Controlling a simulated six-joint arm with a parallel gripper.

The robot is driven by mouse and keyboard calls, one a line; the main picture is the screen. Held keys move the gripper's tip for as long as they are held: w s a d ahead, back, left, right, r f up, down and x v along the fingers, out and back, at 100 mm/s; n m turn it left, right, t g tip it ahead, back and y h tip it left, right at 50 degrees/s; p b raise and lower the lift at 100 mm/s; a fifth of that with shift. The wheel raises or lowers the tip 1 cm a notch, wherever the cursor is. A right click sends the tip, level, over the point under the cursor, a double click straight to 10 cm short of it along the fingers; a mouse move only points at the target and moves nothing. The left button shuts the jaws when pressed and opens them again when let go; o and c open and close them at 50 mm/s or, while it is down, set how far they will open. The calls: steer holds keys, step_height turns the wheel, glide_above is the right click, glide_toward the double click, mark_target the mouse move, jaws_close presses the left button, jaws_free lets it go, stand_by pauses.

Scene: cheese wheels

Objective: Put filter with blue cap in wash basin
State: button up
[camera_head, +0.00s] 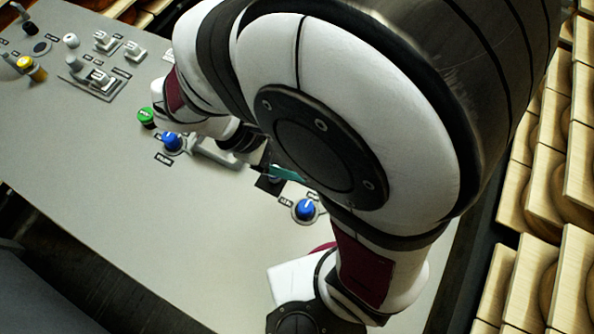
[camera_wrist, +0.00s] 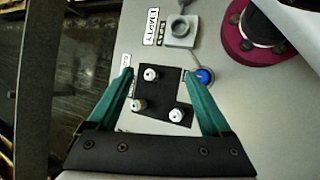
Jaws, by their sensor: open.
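Two blue caps show in the head view: one (camera_head: 172,141) at the middle left beside a green cap, and one (camera_head: 306,209) lower, near my arm. A blue cap also shows in the wrist view (camera_wrist: 205,76), just right of my right fingertip, apart from the space between the fingers. My gripper (camera_wrist: 158,74) is open and empty, its teal fingers either side of a black plate (camera_wrist: 158,88) with several white round-topped pegs. In the head view, a teal finger (camera_head: 286,174) shows beneath my arm. I cannot tell which thing is the wash basin.
A green-capped piece (camera_head: 146,117) and a yellow-capped piece (camera_head: 38,72) stand on the grey table (camera_head: 190,240). A grey square holder (camera_wrist: 182,31) with a round top is beyond the fingers. Wooden shelves with cheese wheels (camera_head: 545,190) line the right. The table's lower left is clear.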

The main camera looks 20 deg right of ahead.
steer(key=s+a+r+m+y, duration=0.2)
steer(key=s+r+m+y, duration=0.2)
steer(key=s+m+y, duration=0.5)
steer(key=m, duration=0.5)
steer(key=shift+a+m+t, duration=0.2)
steer(key=shift+m+t, duration=0.1)
steer(key=shift+t, duration=0.1)
